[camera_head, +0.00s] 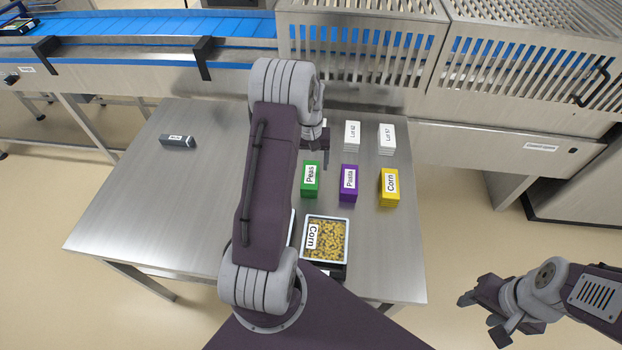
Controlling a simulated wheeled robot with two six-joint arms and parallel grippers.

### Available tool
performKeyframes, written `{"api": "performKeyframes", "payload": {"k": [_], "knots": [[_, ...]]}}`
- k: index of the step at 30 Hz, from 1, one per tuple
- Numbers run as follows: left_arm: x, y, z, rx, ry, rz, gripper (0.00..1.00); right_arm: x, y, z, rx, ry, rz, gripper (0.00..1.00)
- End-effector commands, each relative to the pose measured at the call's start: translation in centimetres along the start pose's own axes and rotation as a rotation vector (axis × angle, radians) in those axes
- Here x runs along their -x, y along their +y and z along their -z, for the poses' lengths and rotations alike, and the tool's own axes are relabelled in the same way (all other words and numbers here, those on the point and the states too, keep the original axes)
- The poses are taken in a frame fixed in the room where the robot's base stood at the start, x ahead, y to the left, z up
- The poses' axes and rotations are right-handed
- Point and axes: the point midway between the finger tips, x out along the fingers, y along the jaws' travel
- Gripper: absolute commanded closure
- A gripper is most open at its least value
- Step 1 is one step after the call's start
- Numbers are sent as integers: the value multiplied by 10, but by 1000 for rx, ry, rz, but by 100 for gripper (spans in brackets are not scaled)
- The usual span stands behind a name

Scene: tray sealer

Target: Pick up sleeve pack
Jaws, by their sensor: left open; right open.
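Three sleeve packs stand in a row on the steel table: a green one labelled Peas (310,180), a purple one labelled Pasta (348,184) and a yellow one labelled Corn (389,187). My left gripper (325,144) is above the table, just behind the green pack in the picture. It is open, and my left arm hides part of it. I see nothing held in it. My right gripper (480,305) is open and empty, off the table's right side at the lower right.
Two white stacks, Lot 62 (352,136) and Lot 57 (387,138), stand behind the packs. A filled tray (347,221) with a Corn label is in front. A dark grey block (178,142) lies left. A blue conveyor (150,24) and slatted guards (365,45) run behind.

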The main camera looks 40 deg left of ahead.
Motion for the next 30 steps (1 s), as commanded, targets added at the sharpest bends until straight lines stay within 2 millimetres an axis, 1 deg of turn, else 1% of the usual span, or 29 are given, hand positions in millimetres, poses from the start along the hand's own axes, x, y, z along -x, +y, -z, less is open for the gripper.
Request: {"api": "performKeyframes", "payload": {"k": [1, 3, 8, 13, 16, 18, 23, 24, 25, 26, 27, 29, 30], "knots": [[-8, 0, 0, 0, -3, 0, 25, 0, 0, 0, 0, 0, 0, 49], [-15, 0, 0, -1, -1, 0, 25, 0, 0, 0, 0, 0, 0, 49], [-20, 0, 0, -1, 0, 0, 25, 0, 0, 0, 0, 0, 0, 49], [-52, -1, 0, 0, -3, 0, 25, 1, 0, 0, 0, 0, 0, 49], [-65, -1, 1, -1, -1, 0, 25, 0, 0, 0, 0, 0, 0, 49], [-68, -1, 1, -1, 0, 0, 25, 0, 0, 0, 0, 0, 0, 49], [-68, -1, 1, -1, 1, 0, 25, 0, 0, 0, 0, 0, 0, 49], [-68, -1, 1, -1, 1, 0, 27, 0, 0, 0, 0, 0, 0, 49], [-68, -1, 1, -1, 1, 0, 36, 0, 0, 0, 0, 0, 0, 49], [-68, -1, 1, -1, 1, 0, 44, 0, 0, 0, 0, 0, 0, 49], [-68, -1, 1, -1, 1, 0, 55, 0, 0, 0, 0, 0, 0, 49], [-68, -1, 1, -1, 1, 0, 72, 0, 0, 0, 0, 0, 0, 49], [-68, -1, 1, -1, 1, 0, 83, 0, 0, 0, 0, 0, 0, 49]]}}
